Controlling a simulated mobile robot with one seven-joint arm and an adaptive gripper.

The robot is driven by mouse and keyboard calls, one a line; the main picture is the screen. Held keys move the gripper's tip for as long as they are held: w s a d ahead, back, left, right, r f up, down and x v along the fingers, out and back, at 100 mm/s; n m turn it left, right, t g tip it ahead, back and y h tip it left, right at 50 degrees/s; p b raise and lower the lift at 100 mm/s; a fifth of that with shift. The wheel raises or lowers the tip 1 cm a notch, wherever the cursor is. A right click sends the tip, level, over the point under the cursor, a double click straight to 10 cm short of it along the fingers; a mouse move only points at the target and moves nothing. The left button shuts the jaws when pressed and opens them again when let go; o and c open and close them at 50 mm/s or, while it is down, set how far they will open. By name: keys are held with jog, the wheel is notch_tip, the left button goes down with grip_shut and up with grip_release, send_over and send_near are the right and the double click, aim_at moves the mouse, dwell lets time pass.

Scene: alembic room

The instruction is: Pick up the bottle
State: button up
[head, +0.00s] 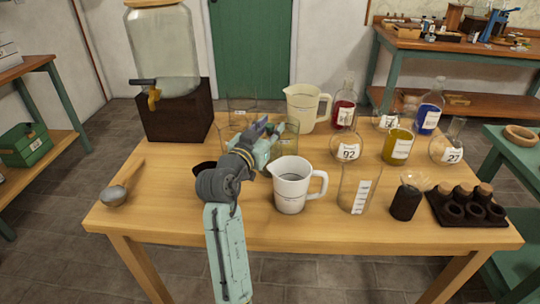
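A glass bottle with red liquid (344,112) and a white label stands at the back of the wooden table (130,205), right of the cream pitcher. A second bottle with blue liquid (427,118) stands farther right, near the back corner. The picture does not show which bottle the task means. My gripper (272,140) is over the table, left of both bottles and apart from them. It is beside or in front of clear glass beakers (292,142). Its fingers are small and partly covered by my wrist, so its opening is unclear.
A cream pitcher (303,108), a white jug (290,188), a clear measuring beaker (357,190) and a yellow-filled cylinder (397,147) crowd the middle and right. Labelled flasks (346,148) stand among them. A large glass dispenser (163,50) is at left. The left front holds only a ladle (115,194).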

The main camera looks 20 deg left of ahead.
grip_shut()
jog(key=shift+r, duration=0.1)
dwell(0.6)
